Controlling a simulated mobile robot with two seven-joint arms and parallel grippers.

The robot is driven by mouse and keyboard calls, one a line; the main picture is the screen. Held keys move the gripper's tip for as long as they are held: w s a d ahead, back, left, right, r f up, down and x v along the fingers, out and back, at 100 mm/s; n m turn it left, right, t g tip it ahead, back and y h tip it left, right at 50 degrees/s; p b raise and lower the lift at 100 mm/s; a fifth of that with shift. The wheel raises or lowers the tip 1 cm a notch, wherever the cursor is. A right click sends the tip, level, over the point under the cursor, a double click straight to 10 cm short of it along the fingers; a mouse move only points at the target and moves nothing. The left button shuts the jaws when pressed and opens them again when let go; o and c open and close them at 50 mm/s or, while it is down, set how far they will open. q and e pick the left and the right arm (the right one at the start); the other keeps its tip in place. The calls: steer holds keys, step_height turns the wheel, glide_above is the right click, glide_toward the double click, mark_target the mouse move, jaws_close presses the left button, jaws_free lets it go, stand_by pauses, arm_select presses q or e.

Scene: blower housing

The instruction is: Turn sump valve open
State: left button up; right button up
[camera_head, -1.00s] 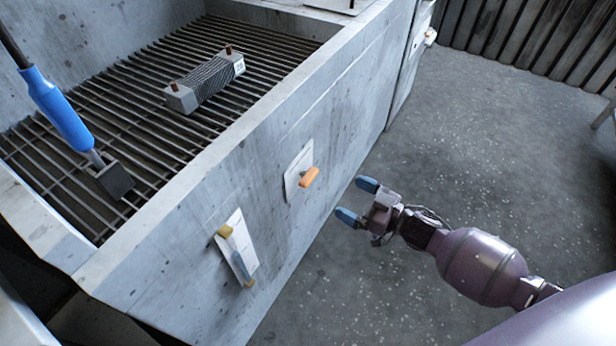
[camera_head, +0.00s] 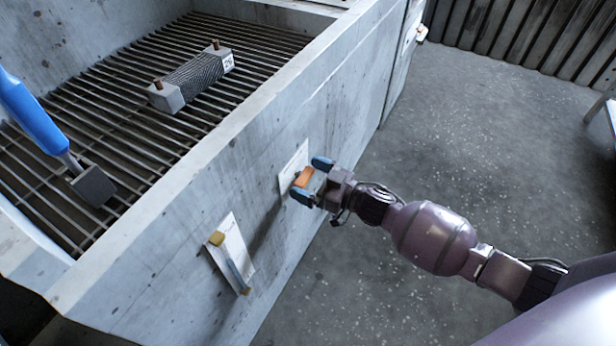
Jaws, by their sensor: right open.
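The orange valve handle (camera_head: 303,177) sticks out from a white plate (camera_head: 289,168) on the side wall of the grey basin; I take it to be the sump valve. My right gripper (camera_head: 312,180) is open at the handle, with one blue fingertip above it and one below. The handle shows between the fingertips; I cannot tell whether they touch it. My left gripper is not in view.
The basin wall (camera_head: 190,200) runs diagonally beside my right arm. A second white plate (camera_head: 231,252) with a yellow-ended bar is nearer. A finned block (camera_head: 192,82) and a blue-handled tool (camera_head: 32,115) are over the grating.

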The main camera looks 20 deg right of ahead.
steer(key=shift+w+a, duration=0.1)
steer(key=shift+c, duration=0.2)
steer(key=c, duration=0.9)
